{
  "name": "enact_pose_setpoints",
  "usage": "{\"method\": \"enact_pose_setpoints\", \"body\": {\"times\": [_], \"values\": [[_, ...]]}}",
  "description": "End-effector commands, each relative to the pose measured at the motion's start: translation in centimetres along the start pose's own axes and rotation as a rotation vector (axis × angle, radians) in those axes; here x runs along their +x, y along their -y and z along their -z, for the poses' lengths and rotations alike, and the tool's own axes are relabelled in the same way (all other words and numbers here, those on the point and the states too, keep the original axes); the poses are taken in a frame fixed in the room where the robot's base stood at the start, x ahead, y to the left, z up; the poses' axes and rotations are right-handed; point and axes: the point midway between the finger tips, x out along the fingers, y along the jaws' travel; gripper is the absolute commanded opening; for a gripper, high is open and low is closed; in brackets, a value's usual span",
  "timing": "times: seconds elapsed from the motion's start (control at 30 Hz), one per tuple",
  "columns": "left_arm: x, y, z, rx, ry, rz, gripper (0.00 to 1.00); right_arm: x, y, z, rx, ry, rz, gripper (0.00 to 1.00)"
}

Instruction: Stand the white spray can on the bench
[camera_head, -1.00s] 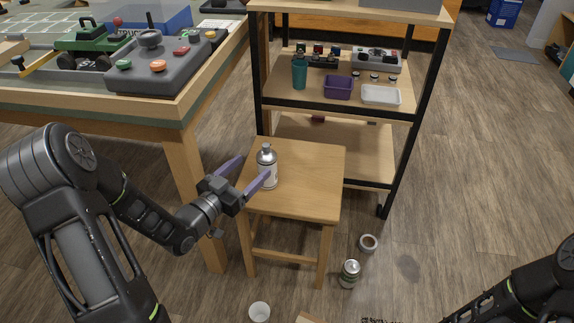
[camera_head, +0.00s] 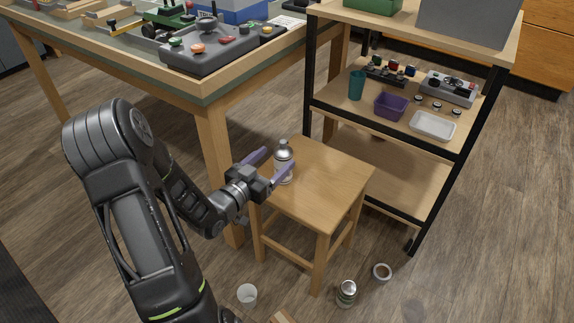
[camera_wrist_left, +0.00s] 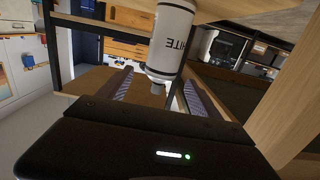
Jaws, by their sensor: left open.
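The white spray can (camera_head: 284,170) stands upright on a wooden stool (camera_head: 330,180), with a grey top. My left gripper (camera_head: 279,157) is open at the can, its two purple fingers on either side of it. In the left wrist view the can (camera_wrist_left: 172,38) shows large, lettering on its side, between the open fingers (camera_wrist_left: 150,92). I cannot tell whether a finger touches it. The wooden bench (camera_head: 220,94) is at the upper left, beside the stool. My right gripper is out of view.
A control box (camera_head: 215,55) and a green model (camera_head: 165,20) occupy the bench top. A shelf rack (camera_head: 345,115) with small containers stands behind the stool. A can (camera_head: 346,293), a ring (camera_head: 382,273) and a white cup (camera_head: 247,294) are on the floor.

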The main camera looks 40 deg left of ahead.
Motion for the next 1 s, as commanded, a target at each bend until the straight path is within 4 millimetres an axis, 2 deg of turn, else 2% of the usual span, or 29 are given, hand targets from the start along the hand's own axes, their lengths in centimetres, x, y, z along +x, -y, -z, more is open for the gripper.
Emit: {"method": "enact_pose_setpoints", "body": {"times": [0.17, 0.4, 0.73, 1.0], "values": [[0.5, 0.0, -0.1, 0.001, -0.001, -0.001, 0.74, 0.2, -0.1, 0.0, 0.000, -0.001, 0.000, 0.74], [2.6, -0.1, -0.1, 0.000, 0.000, -0.002, 0.74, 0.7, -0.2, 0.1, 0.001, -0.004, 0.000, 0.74], [2.9, 0.0, -0.1, 0.001, -0.001, -0.002, 0.74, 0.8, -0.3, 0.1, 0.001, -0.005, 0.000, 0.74], [6.5, 0.1, -0.3, 0.000, -0.001, -0.002, 0.74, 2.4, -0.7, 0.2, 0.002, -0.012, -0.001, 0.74]]}}
